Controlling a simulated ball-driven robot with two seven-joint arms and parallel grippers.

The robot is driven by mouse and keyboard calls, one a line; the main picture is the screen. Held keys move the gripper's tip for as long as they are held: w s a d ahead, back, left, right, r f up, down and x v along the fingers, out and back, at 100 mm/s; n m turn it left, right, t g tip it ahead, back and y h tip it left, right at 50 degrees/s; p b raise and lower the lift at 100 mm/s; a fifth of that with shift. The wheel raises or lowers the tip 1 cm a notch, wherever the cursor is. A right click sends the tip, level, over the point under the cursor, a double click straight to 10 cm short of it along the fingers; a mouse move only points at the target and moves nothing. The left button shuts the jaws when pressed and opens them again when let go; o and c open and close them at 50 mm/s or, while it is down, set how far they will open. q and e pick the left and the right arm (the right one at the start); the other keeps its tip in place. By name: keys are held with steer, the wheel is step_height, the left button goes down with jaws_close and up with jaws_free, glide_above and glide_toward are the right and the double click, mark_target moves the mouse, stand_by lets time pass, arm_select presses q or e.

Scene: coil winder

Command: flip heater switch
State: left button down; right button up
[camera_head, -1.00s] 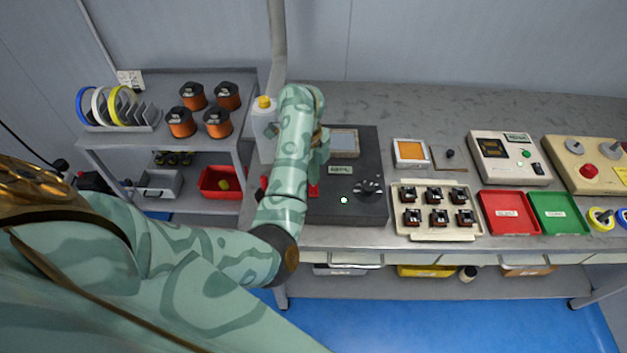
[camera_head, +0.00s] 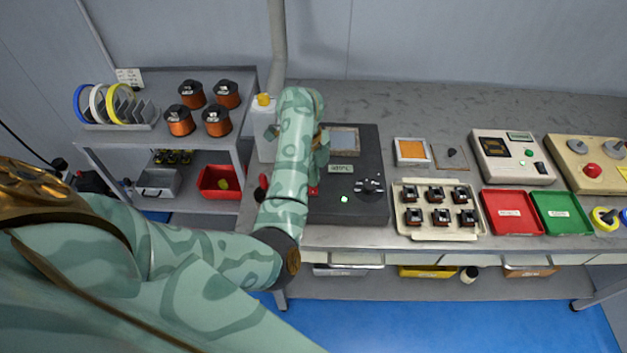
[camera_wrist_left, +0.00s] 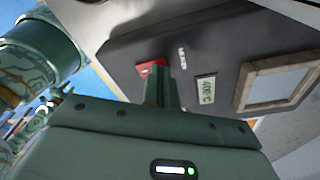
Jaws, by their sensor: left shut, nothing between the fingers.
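The heater unit is a flat dark box (camera_head: 350,212) on the bench, with a display, a small label, a round black knob (camera_head: 369,185) and a lit green lamp (camera_head: 344,198). A red switch part (camera_head: 313,190) shows at its left side, partly hidden by my left arm. My left gripper (camera_head: 319,158) is over the box's left part, mostly hidden by its own wrist. In the left wrist view its shut, empty fingers (camera_wrist_left: 163,92) are close to the red switch (camera_wrist_left: 150,67); I cannot tell whether they touch.
A tray of small coil parts (camera_head: 438,235) stands right of the box, with red (camera_head: 512,228) and green trays beyond. A shelf with copper spools (camera_head: 180,121) is at left.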

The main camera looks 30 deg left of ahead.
arm_select(q)
step_height(320, 180, up, 7)
steer(key=p, duration=0.6)
stand_by(0.3)
